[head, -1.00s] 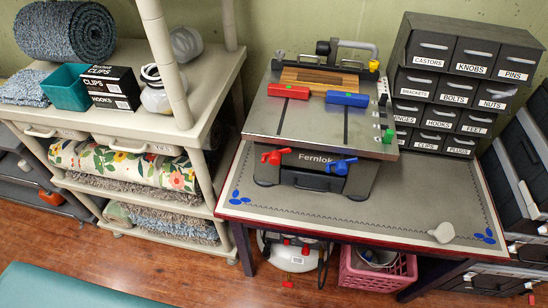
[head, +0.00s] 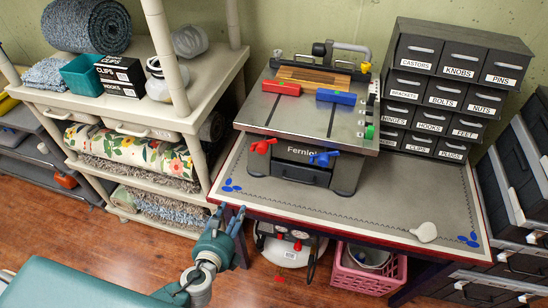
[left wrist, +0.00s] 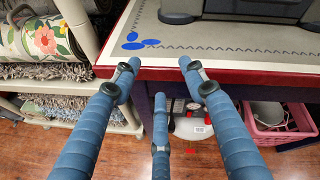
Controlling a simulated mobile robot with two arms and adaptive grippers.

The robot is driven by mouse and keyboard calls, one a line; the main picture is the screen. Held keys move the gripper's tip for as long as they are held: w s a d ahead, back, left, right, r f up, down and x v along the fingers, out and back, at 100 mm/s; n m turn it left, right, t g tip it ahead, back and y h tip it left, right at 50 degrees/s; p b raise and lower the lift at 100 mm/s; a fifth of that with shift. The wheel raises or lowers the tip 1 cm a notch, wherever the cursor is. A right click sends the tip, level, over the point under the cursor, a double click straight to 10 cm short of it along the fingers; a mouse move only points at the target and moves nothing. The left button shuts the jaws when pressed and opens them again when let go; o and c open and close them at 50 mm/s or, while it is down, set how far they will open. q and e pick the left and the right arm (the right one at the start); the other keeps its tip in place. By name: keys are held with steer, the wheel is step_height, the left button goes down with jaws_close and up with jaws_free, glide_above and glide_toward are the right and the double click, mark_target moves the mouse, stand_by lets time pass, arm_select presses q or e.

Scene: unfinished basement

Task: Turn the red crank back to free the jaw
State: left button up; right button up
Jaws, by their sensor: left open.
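The red crank (head: 262,146) is on the front left of the Fernlok bench machine (head: 300,177), which stands on the table. A blue crank (head: 324,158) is to its right. On the machine's top, a red jaw block (head: 281,88) and a blue jaw block (head: 336,97) sit in front of a striped wooden piece (head: 312,79). My left gripper (head: 231,214) is open and empty at the table's front left edge, below and left of the red crank. The left wrist view shows its spread blue fingers (left wrist: 157,80) at the table edge. My right gripper is not in view.
The table mat (head: 380,200) is mostly bare, with a pale flat object (head: 424,232) at the right. Labelled drawers (head: 450,90) stand behind right. A shelf unit (head: 150,125) is close on the left. A pink crate (head: 370,275) is under the table.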

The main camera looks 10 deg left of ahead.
arm_select(q)
steer(key=w+d+r+m+t+h, duration=0.1)
steer(key=d+r+m+t+h, duration=0.3)
steer(key=r, duration=0.9)
steer(key=m+y, duration=0.2)
steer(key=m, duration=0.1)
glide_toward(261, 152)
steer(key=shift+t+h, duration=0.3)
steer(key=w+p, duration=0.1)
steer(key=w, duration=0.2)
steer(key=w+p, duration=0.1)
steer(key=w, duration=0.5)
steer(key=shift+w+d+p, duration=0.3)
steer(key=shift+w+p, duration=0.05)
steer(key=shift+p, duration=0.05)
steer(key=shift+w+f, duration=0.15)
steer(key=shift+w, duration=0.2)
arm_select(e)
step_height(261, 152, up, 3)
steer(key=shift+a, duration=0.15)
arm_select(q)
steer(key=c, duration=0.9)
steer(key=shift+c, duration=0.9)
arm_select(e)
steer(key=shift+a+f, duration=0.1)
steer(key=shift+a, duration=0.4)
